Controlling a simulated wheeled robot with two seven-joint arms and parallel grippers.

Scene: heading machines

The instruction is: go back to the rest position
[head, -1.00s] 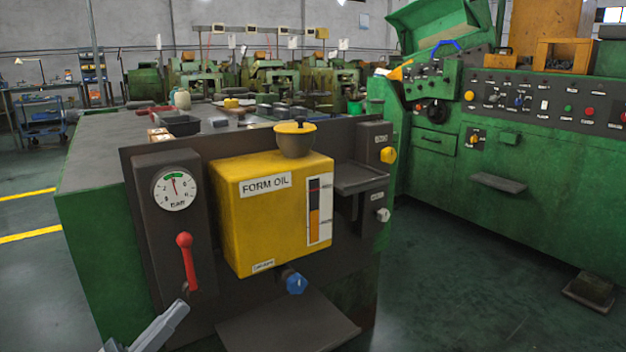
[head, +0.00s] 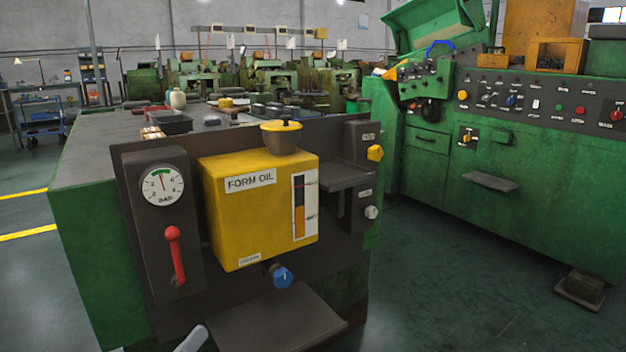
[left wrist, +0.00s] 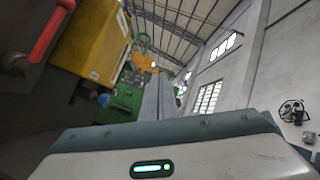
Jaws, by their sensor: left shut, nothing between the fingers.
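My left gripper (head: 194,338) shows only as a grey tip at the bottom edge of the head view, below the red lever and left of the tray under the oil box. In the left wrist view its fingers (left wrist: 160,98) lie together, shut with nothing between them. The yellow form oil box (head: 262,210) and the red lever (head: 175,255) are apart from it. Both also show tilted at the upper left of the wrist view, the box (left wrist: 95,40) beside the lever (left wrist: 50,30). My right gripper is out of view.
The green machine (head: 90,240) carries a gauge (head: 162,186), a blue knob (head: 282,277) and a low dark tray (head: 275,325) jutting out in front. A second green machine (head: 530,215) stands at the right. Open floor (head: 430,270) lies between them.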

